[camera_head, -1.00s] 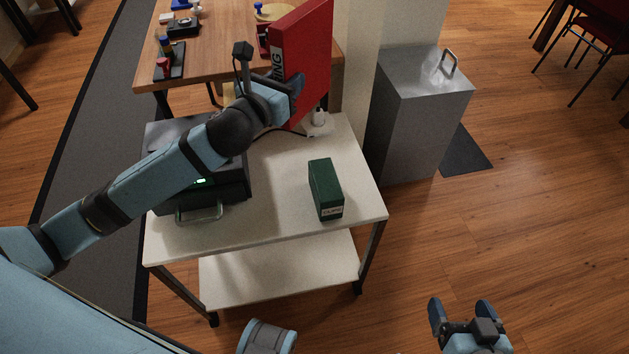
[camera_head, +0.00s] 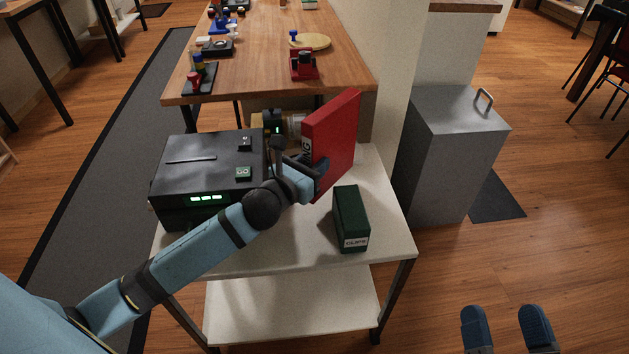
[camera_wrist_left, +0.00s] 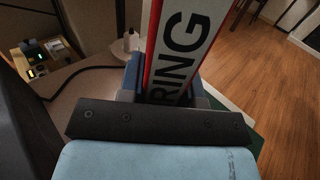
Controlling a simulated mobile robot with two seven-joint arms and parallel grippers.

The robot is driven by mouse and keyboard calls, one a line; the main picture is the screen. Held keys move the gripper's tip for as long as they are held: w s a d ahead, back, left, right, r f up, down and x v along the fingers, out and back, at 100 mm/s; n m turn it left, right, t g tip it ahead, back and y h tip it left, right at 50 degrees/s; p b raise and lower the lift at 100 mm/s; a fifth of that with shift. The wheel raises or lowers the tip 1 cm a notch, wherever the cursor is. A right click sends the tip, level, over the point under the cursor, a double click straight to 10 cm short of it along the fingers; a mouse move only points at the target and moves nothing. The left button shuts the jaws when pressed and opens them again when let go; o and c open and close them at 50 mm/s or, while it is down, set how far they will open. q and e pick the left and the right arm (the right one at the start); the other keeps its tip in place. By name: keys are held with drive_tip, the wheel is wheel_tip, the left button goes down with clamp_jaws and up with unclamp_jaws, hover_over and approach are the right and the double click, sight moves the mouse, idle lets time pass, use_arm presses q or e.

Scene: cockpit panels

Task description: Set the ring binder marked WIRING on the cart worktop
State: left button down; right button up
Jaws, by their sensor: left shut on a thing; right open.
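The red ring binder (camera_head: 336,135) stands upright over the back right of the cart worktop (camera_head: 283,240). Its white spine label reads "RING" in the left wrist view (camera_wrist_left: 186,45), the rest cut off or hidden. My left gripper (camera_head: 318,178) is shut on the binder's spine side. I cannot tell whether the binder's lower edge touches the worktop. My right gripper (camera_head: 507,325) is open and empty, low at the right, over the floor.
A black device (camera_head: 205,170) with a GO button fills the worktop's left. A green CLIPS box (camera_head: 350,218) stands in front of the binder. A wooden table (camera_head: 270,70) with several small items is behind. A grey metal box (camera_head: 455,150) stands right.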

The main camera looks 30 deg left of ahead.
use_arm(q)
drive_tip(key=shift+f+b, duration=0.8)
drive_tip(key=shift+f, duration=1.2)
use_arm(e)
drive_tip(key=shift+a+f+g, duration=0.2)
drive_tip(key=shift+f+g, duration=0.1)
drive_tip(key=shift+f, duration=0.6)
use_arm(q)
drive_tip(key=shift+f, duration=0.2)
drive_tip(key=c, duration=0.8)
unclamp_jaws()
drive_tip(key=shift+r, duration=0.1)
